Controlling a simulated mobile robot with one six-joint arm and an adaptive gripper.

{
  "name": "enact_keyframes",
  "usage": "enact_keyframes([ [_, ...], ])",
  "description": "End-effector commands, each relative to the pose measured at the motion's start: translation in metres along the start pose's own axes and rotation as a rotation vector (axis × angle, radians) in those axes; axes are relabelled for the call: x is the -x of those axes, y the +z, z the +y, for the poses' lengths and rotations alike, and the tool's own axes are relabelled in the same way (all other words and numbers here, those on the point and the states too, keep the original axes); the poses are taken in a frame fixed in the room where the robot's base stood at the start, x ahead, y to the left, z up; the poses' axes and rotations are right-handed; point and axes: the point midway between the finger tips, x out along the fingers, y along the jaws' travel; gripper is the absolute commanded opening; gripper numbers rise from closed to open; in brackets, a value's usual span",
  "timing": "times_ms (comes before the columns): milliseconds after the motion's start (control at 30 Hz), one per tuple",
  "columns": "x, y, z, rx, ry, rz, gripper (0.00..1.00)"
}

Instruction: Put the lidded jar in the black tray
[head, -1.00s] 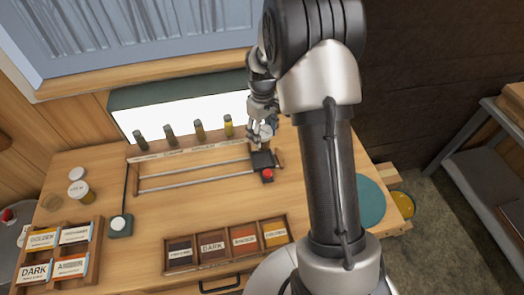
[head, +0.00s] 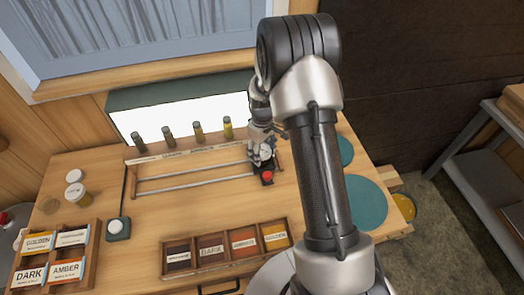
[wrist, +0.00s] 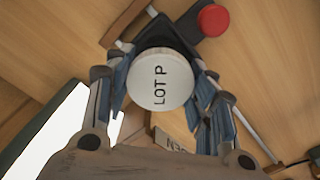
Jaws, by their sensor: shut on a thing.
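My gripper (wrist: 160,88) is shut on a lidded jar, whose round white lid (wrist: 160,80) reads "LOT P" in the wrist view. In the head view the jar (head: 267,154) shows as a pale shape at my fingers, at the right end of the rails. The black tray (wrist: 184,38), with a red knob (wrist: 213,20) at one end, lies directly beyond the jar in the wrist view. In the head view my gripper and jar cover most of the tray (head: 264,181). I cannot tell whether the jar's base touches it.
Two metal rails (head: 195,182) run left from the tray. Several sample vials (head: 198,131) stand behind them before a lit panel. A wooden card box (head: 228,249) sits in front. Other lidded jars (head: 79,194) stand at the left. Teal round mats (head: 357,202) lie right of my arm.

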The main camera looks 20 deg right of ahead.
Motion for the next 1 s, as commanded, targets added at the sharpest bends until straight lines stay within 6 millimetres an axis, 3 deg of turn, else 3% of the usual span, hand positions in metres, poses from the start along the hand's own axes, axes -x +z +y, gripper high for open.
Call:
enact_keyframes([
  [33,-0.003,0.000,0.000,0.000,0.000,0.000,0.21],
  [67,-0.003,0.000,0.000,0.000,0.000,0.000,0.51],
  [333,-0.002,0.000,0.000,0.000,0.000,-0.001,0.69],
  [767,0.004,0.000,0.000,0.000,0.000,0.000,0.70],
  [1000,0.048,-0.001,0.001,0.000,0.002,0.003,0.70],
])
